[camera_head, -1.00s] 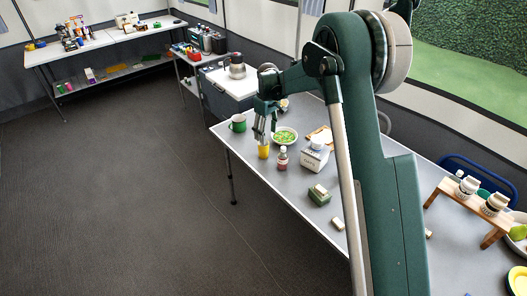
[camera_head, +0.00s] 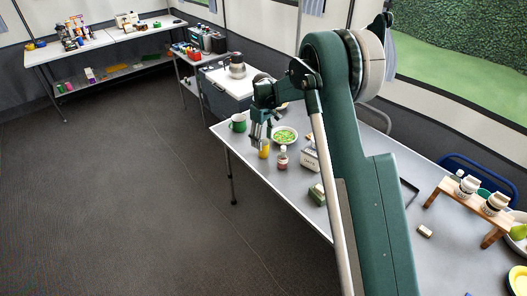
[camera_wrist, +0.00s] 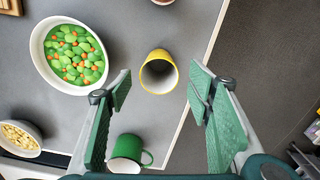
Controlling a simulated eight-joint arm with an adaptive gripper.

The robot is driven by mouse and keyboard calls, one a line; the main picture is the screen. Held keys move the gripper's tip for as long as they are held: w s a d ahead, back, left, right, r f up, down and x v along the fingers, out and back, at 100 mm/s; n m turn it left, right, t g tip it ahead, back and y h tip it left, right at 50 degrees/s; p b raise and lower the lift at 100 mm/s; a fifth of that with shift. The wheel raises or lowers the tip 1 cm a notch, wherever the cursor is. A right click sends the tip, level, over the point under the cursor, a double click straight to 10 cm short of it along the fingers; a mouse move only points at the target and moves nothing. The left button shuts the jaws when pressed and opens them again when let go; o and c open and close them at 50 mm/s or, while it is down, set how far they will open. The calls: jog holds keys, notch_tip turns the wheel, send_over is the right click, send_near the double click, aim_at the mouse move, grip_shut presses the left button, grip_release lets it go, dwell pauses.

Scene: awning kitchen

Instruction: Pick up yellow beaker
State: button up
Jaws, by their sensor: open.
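The yellow beaker (camera_head: 264,153) stands upright on the grey table, near its left edge. In the wrist view I look down into the open mouth of the yellow beaker (camera_wrist: 159,73), which lies ahead of and between the two fingers. My gripper (camera_head: 262,137) points down just above and behind the beaker, partly covering its top in the head view. The fingers of my gripper (camera_wrist: 159,95) are spread wide with nothing between the pads, and neither pad appears to touch the beaker.
A green mug (camera_wrist: 126,152) stands close to my left finger. A white bowl of green and orange pieces (camera_head: 284,135) is right of the beaker. A smaller bowl (camera_wrist: 19,138) is left in the wrist view. The table edge is close.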

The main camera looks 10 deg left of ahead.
aim_at(264, 148)
jog(key=shift+f, duration=0.4)
jog(key=shift+f, duration=0.1)
jog(key=shift+d+f+b, duration=0.1)
jog(key=shift+f+b, duration=0.6)
jog(key=shift+f, duration=1.8)
jog(key=shift+c, duration=0.2)
jog(key=c, duration=1)
